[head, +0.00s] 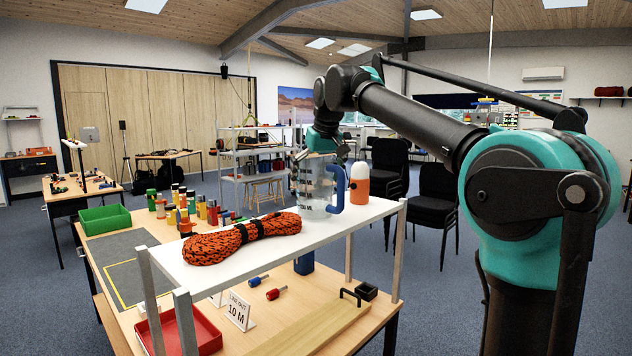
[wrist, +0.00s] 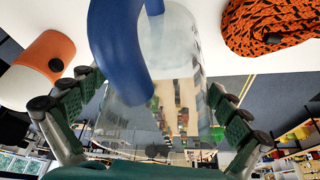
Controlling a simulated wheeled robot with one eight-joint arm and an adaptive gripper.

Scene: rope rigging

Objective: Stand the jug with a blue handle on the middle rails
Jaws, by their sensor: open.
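The clear jug (head: 312,188) stands upright on the white raised shelf (head: 270,246), towards its far end. Its blue handle (head: 338,189) is on the right side. My gripper (head: 326,142) is at the jug's top, and its fingers are partly hidden there. In the wrist view, my open gripper (wrist: 155,88) has one finger on each side of the clear jug (wrist: 170,55), with the blue handle (wrist: 118,45) near the left finger. I cannot tell whether the fingers touch the jug. I cannot tell which rails are the middle ones; a grey rack (head: 232,152) stands in the background.
An orange-and-white bottle (head: 359,184) stands close to the handle's right. A coiled orange rope (head: 240,238) lies on the shelf nearer the camera. Below are a red tray (head: 200,330), a "10 M" card (head: 238,311) and small tools. Several coloured cylinders and a green bin (head: 104,219) are at left.

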